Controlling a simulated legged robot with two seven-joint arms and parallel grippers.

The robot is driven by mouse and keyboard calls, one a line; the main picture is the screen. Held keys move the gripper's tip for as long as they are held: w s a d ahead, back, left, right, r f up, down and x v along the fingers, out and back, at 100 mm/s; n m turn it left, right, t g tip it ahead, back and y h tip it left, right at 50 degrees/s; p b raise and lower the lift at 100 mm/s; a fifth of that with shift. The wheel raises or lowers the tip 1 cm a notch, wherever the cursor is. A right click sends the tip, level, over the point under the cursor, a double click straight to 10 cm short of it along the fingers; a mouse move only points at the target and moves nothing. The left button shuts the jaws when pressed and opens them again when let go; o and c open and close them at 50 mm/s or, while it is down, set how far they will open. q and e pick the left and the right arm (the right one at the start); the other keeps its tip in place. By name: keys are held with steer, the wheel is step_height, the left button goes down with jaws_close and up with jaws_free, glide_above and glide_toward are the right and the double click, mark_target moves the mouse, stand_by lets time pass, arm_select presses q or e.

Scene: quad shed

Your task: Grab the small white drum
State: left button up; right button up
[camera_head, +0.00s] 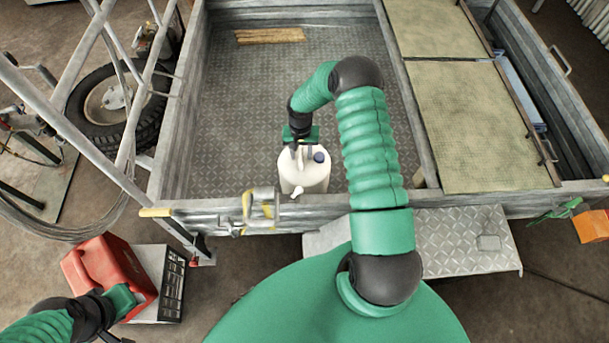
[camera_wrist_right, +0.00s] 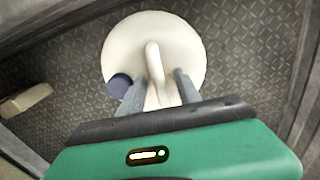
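The small white drum (camera_head: 306,175) stands on the tread-plate bed of the trailer, close to its front wall. It has a dark blue cap and a raised white handle on top. My right gripper (camera_head: 303,147) is over the drum from above. In the right wrist view, the fingers of the right gripper (camera_wrist_right: 162,86) stand apart on either side of the handle (camera_wrist_right: 153,62) on the drum (camera_wrist_right: 186,48). Contact with the handle cannot be made out. My left gripper (camera_head: 124,297) is at the lower left, in front of a red can; its fingers cannot be made out.
The trailer's front wall (camera_head: 370,199) has a latch (camera_head: 262,207) left of the drum. A wooden board (camera_head: 270,35) lies at the back of the bed. The red can (camera_head: 106,265) stands at lower left. The bed left of the drum is clear.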

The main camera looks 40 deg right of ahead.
steer(key=shift+s+a, duration=0.1)
steer(key=shift+c, duration=1.1)
steer(key=shift+r, duration=0.1)
jaws_close()
